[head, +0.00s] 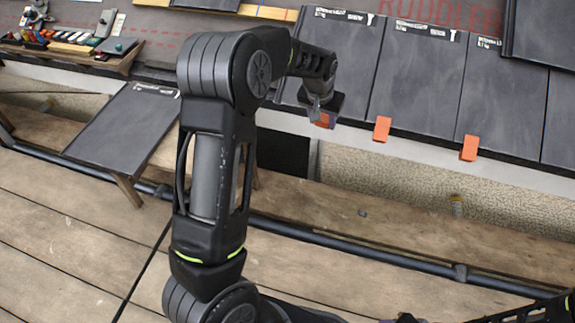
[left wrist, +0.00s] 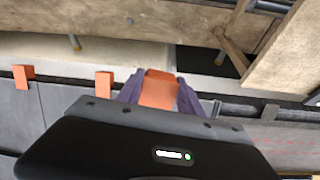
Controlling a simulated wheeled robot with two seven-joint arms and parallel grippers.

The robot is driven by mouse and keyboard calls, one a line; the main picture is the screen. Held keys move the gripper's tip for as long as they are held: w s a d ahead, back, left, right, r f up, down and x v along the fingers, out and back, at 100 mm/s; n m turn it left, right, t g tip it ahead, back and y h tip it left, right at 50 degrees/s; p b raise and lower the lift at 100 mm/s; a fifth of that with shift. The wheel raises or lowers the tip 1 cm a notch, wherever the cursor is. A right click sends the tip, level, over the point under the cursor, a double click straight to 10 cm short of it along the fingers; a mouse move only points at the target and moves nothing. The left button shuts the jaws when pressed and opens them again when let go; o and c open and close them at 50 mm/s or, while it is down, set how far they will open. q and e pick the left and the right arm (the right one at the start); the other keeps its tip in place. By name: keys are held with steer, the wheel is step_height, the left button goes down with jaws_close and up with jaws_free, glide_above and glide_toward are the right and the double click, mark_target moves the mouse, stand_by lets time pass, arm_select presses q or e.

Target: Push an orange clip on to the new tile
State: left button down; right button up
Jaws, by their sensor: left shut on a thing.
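My left gripper (head: 318,112) is at the lower edge of the leftmost tile (head: 335,52) of the laid row, shut on an orange clip (head: 323,120). In the left wrist view the held clip (left wrist: 159,90) sits between the dark fingers of the gripper (left wrist: 150,92), at the tile's edge. I cannot tell whether it is seated on the edge. Two more orange clips, one (head: 382,129) and another (head: 469,148), sit on the lower edges of the tiles to the right. My right gripper is not clearly in view; dark arm parts show at the bottom right.
A loose dark tile (head: 125,128) lies on a wooden stand at the left. A wooden tray (head: 125,62) with small tools and parts is at the upper left.

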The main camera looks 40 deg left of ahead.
arm_select(q)
steer(key=a+f+t+b, duration=0.1)
steer(key=a+f+b, duration=0.5)
steer(key=f+b, duration=0.2)
steer(key=w+a+f+n+t+y+b, duration=0.1)
steer(key=a+f+b, duration=0.6)
steer(key=f, duration=0.5)
steer(key=shift+w+a+f+n+b, duration=0.15)
steer(key=shift+w+f+n+b, duration=0.15)
steer(key=shift+b, duration=0.45)
steer(key=shift+r, duration=0.1)
steer(key=shift+w+a+r+p, duration=0.2)
steer(key=shift+w+r+p, duration=0.2)
steer(key=shift+w, duration=0.25)
steer(key=shift+w+a+r+p, duration=0.25)
steer(key=shift+w+r+p, duration=0.1)
steer(key=shift+w, duration=0.3)
steer(key=shift+w+a+r+p, duration=0.2)
steer(key=shift+w+r+p, duration=0.2)
steer(key=shift+w, duration=0.25)
steer(key=shift+w+r+p, duration=0.1)
steer(key=shift+r+p, duration=0.05)
steer(key=shift+p, duration=0.15)
steer(key=shift+w+a+r, duration=0.15)
steer(key=shift+w, duration=0.1)
